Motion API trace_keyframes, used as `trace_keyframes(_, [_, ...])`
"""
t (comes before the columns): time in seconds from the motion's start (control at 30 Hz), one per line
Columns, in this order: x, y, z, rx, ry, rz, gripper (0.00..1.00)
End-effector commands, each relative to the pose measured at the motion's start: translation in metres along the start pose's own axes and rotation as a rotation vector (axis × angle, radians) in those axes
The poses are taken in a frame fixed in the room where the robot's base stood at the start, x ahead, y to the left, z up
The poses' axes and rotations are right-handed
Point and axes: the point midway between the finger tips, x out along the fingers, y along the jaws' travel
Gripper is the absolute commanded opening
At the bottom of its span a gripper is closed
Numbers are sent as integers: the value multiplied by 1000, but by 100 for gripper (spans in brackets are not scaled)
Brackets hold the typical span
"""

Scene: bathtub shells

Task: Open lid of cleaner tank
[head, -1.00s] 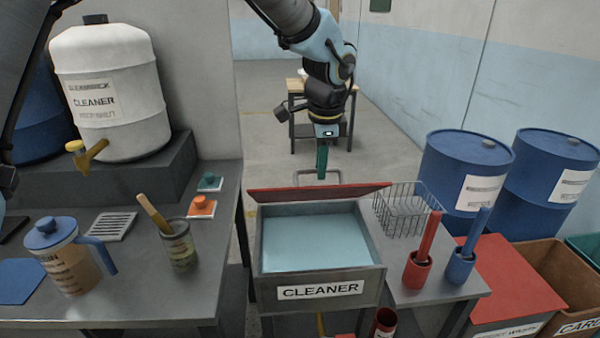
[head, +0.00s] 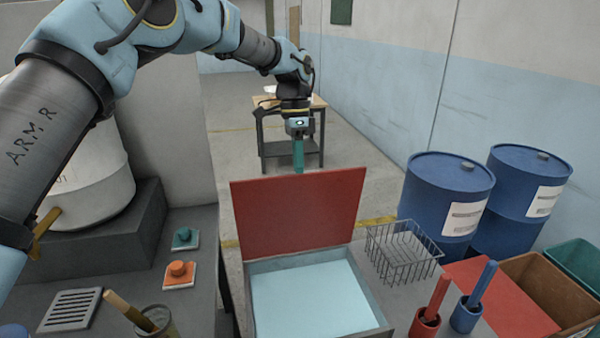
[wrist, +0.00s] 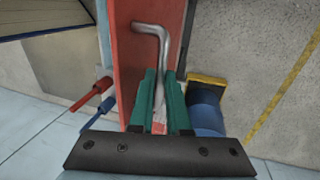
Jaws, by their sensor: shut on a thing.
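The cleaner tank (head: 372,328) stands in the middle with pale blue liquid (head: 308,300) in it. Its red lid (head: 300,213) is raised, standing steeply at the tank's far edge. My gripper (head: 298,170) is at the lid's upper edge, behind it. In the wrist view my gripper's green fingers (wrist: 163,105) are shut on the bent metal handle (wrist: 152,30) of the red lid (wrist: 125,40). The handle is hidden behind the lid in the head view.
A wire basket (head: 403,250) stands right of the tank, with red (head: 430,310) and blue (head: 473,300) brush holders in front. Blue drums (head: 447,195) stand behind. At left are an orange knob (head: 180,273), a green knob (head: 184,238) and a drain grate (head: 70,310).

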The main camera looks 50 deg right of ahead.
Motion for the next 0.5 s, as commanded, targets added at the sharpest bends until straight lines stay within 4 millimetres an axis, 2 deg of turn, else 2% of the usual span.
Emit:
trace_keyframes(0.03, [4,-6,4,-6,-8,17,0])
trace_keyframes(0.2, [3,-14,4,-6,-9,52,0])
trace_keyframes(0.5, [2,-19,4,-5,-11,73,0])
